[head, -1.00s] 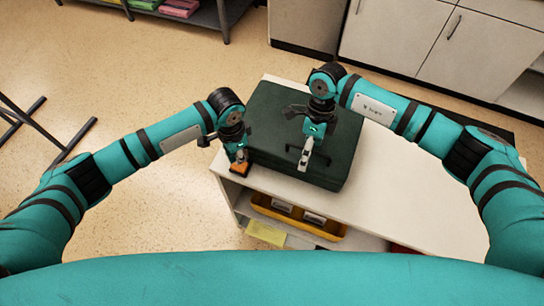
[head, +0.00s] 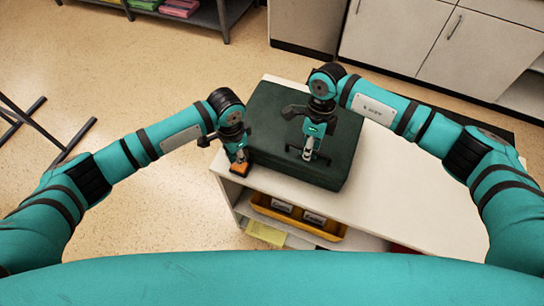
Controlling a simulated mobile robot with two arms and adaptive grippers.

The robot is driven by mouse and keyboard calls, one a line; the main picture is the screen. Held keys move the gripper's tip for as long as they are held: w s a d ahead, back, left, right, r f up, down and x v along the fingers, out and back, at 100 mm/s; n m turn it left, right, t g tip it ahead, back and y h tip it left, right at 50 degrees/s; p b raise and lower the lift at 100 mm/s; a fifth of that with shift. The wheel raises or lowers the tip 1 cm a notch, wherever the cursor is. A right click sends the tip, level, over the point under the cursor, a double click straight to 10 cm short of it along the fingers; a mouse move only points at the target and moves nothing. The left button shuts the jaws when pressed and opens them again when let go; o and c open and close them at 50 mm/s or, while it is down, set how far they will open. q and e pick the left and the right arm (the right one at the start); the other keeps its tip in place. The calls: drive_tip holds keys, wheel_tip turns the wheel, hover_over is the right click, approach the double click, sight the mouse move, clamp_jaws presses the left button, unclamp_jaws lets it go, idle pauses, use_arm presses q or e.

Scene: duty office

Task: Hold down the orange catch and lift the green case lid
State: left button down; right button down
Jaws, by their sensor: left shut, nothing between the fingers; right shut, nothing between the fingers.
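The dark green case (head: 268,115) lies flat on the white cabinet top with its lid down. The orange catch (head: 239,172) is at the near left corner of the case. My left gripper (head: 240,162) is shut and points down right at the catch; it appears to touch it, and its tips partly cover it.
The white top (head: 385,190) is clear right of the case. Below its front edge, a yellow bin (head: 298,221) and a pale yellow item (head: 266,233) sit on a shelf. White cupboards (head: 395,33) stand behind. A dark metal stand (head: 60,150) is on the floor at left.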

sight(239, 166)
use_arm(q)
drive_tip(key=shift+f, duration=1.85)
idle(1.1)
use_arm(e)
drive_tip(key=shift+w+r, duration=0.1)
drive_tip(key=shift+r, duration=0.1)
drive_tip(key=shift+w+d+r+g, duration=0.2)
drive_tip(key=shift+r+g, duration=0.1)
drive_tip(key=shift+r, duration=0.5)
drive_tip(key=shift+w+r, duration=0.3)
drive_tip(key=shift+r, duration=0.3)
use_arm(q)
drive_tip(key=shift+r, duration=0.1)
idle(0.3)
drive_tip(key=shift+r, duration=3.45)
